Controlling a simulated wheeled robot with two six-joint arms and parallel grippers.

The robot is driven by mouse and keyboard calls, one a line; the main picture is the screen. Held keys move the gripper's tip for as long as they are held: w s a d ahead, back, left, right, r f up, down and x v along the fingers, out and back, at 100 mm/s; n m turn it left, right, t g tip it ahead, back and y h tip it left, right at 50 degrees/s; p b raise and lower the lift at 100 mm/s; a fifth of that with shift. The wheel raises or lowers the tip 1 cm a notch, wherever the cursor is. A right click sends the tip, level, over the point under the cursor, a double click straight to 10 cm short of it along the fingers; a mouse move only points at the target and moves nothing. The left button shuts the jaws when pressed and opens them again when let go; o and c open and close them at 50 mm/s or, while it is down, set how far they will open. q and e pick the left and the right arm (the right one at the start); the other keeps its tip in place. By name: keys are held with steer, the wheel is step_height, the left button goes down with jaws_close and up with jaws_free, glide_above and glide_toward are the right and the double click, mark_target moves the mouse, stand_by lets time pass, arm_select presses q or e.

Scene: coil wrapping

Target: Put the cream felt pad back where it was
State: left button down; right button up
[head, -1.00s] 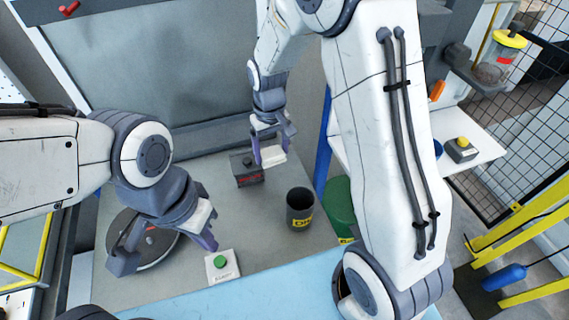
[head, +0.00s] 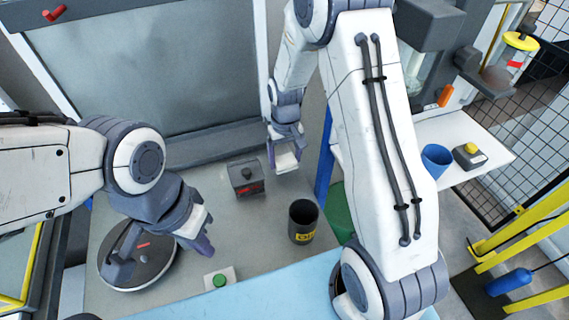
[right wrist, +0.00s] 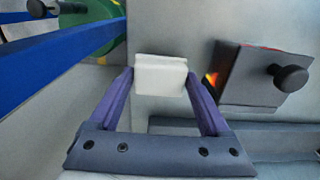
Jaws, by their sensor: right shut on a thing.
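The cream felt pad (right wrist: 160,75) is a small pale block held between the two purple fingers of my right gripper (right wrist: 160,92). In the head view my right gripper (head: 285,160) is over the back right part of the grey table, with the pale pad (head: 286,162) at its fingertips. Whether the pad touches the table is hard to tell.
A dark box with a knob (head: 246,178) stands just left of the right gripper; it also shows in the right wrist view (right wrist: 258,85). A black cup (head: 303,222) and a green button (head: 219,281) are nearer. A blue post (head: 325,160) rises at the table's right edge.

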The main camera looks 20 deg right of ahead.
mark_target(285, 160)
step_height(285, 160, down, 3)
stand_by(0.3)
steer(key=shift+f, duration=0.2)
steer(key=o, duration=1.3)
steer(key=shift+c, duration=0.2)
steer(key=shift+r, duration=0.1)
